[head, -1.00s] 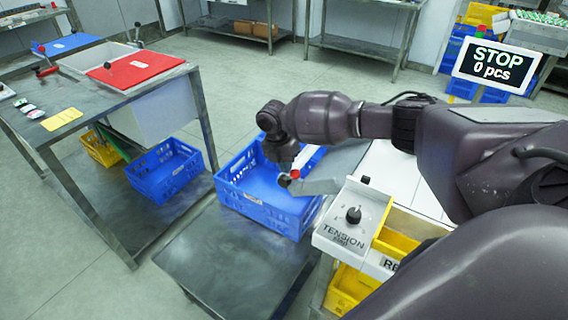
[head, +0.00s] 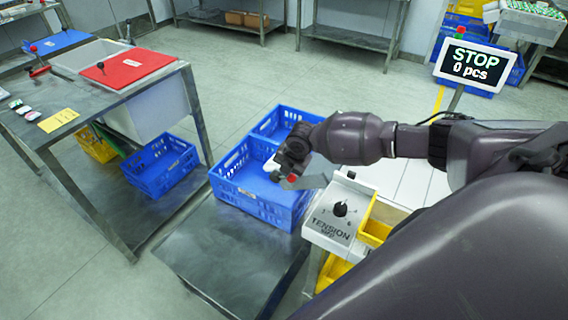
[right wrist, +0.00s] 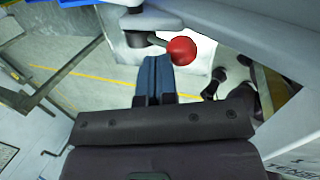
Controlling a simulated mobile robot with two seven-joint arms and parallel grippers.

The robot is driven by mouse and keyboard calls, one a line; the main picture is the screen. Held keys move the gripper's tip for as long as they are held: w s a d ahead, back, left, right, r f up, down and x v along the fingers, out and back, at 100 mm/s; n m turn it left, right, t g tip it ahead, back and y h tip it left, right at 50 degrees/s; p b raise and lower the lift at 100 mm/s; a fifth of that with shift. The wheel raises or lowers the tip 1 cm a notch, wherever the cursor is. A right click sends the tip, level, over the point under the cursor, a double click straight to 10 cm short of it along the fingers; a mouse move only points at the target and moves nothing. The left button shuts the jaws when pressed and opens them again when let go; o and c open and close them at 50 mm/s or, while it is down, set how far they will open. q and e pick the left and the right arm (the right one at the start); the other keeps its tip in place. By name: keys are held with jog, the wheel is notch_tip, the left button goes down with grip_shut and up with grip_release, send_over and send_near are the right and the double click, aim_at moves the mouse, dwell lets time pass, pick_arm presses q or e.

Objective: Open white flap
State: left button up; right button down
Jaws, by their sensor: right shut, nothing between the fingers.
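A red ball knob (right wrist: 181,50) on a short dark stem shows in the right wrist view, fixed to a pale grey-white part of the machine. In the head view the red knob (head: 292,178) is small and close to my right gripper. My right gripper (right wrist: 156,62) is shut and empty, its fingertips just left of and below the knob; I cannot tell whether they touch it. In the head view the right hand (head: 285,166) is over the blue crates. Which pale panel is the white flap, and how far open it is, I cannot tell. My left gripper is out of view.
A blue crate (head: 226,186) stands on a metal table (head: 206,245), with another behind it. The TENSION dial box (head: 325,228) and yellow bins are to the right. A screen (head: 476,64) reads STOP, 0 pcs. A workbench (head: 120,98) with a red lid stands left.

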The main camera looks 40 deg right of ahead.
jog(key=shift+s+d+f, duration=0.1)
jog(key=shift+s+f, duration=0.2)
jog(key=shift+s, duration=0.1)
dwell(0.4)
jog(key=shift+w+a+r+p, duration=0.2)
jog(key=shift+r+p, duration=0.4)
jog(key=shift+p, duration=0.15)
jog(key=w+p+v, duration=0.1)
jog(key=p+v, duration=0.1)
jog(key=v, duration=0.9)
jog(key=shift+a+r+p, duration=0.35)
jog(key=shift+a+r, duration=0.05)
jog(key=shift+r, duration=0.1)
jog(key=shift+s, duration=0.15)
